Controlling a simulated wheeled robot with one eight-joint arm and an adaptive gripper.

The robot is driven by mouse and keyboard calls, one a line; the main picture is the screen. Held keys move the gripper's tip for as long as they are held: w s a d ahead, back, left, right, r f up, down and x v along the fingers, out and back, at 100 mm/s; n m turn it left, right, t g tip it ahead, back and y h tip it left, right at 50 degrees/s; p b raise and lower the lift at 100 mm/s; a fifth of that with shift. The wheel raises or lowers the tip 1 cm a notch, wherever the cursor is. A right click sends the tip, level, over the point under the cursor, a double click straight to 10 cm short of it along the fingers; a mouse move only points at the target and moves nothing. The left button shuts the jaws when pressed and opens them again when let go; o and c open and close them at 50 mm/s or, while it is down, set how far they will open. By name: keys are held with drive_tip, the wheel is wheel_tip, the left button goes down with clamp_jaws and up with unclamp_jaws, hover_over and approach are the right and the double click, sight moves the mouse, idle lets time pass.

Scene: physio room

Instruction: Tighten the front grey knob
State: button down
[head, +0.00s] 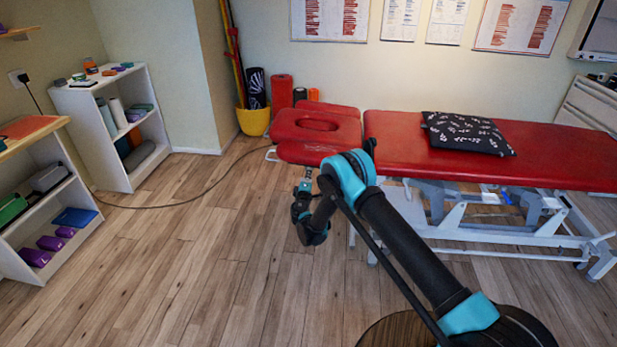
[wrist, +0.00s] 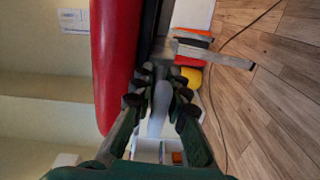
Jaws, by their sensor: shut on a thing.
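The red treatment table (head: 490,150) stands at the right in the head view, with its red headrest section (head: 315,127) at its left end. My gripper (head: 306,184) is just below and in front of the headrest, pointing toward it. In the wrist view, my gripper (wrist: 162,88) has its dark fingers on both sides of a grey knob (wrist: 161,96), shut on it. The table's red side (wrist: 117,65) runs along the left of the knob in that turned view. In the head view the knob cannot be made out.
A black patterned pillow (head: 467,134) lies on the table. White shelves (head: 110,130) stand at the left. A yellow bucket (head: 253,121) stands at the back wall, and a dark cable (head: 185,203) crosses the floor. The wooden floor (head: 190,270) left of my arm is clear.

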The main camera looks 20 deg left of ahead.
drive_tip(key=c, duration=1.5)
unclamp_jaws()
drive_tip(key=shift+c, duration=0.2)
drive_tip(key=v, duration=0.8)
